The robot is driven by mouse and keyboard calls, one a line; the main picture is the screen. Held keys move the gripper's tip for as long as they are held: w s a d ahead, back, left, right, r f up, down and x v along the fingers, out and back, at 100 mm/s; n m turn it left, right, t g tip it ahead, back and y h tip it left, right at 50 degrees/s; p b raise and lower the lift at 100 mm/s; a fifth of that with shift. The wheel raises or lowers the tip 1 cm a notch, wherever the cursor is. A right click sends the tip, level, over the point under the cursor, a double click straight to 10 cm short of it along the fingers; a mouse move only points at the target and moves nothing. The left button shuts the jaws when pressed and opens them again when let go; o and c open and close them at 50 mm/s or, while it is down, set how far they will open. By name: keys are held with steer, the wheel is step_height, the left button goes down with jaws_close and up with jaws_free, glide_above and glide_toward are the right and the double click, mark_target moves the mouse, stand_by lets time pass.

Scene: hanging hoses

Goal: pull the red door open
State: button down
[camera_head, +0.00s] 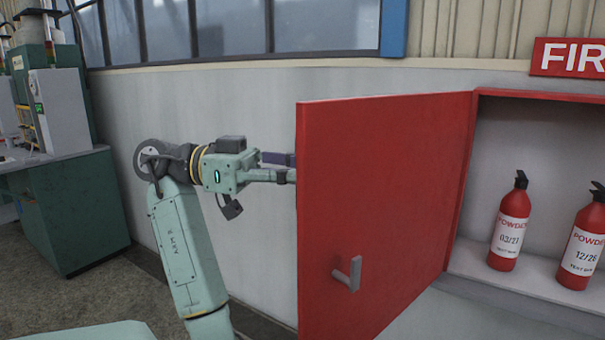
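The red door (385,200) stands swung out from the red cabinet (520,96) on the wall, and the cabinet's inside shows. The door's grey handle (348,273) is low on the face toward me. My gripper (292,168) is at the left of the door, level with its upper half. Its fingertips reach the door's left edge and pass behind it, so their ends are hidden. I cannot tell whether they touch the door or hold anything. The gripper is well above the handle and away from it.
Two red extinguishers, one (509,225) dated 03/27 and one (583,243) dated 12/26, stand on the cabinet's white floor. A red sign (570,58) hangs above. A green machine (65,150) stands at the far left. Open floor (70,280) lies between it and my arm.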

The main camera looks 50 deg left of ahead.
steer(key=shift+s, duration=0.1)
steer(key=c, duration=1.6)
jaws_free()
steer(key=shift+a, duration=0.1)
steer(key=v, duration=0.7)
steer(key=shift+s, duration=0.2)
steer(key=shift+a, duration=0.2)
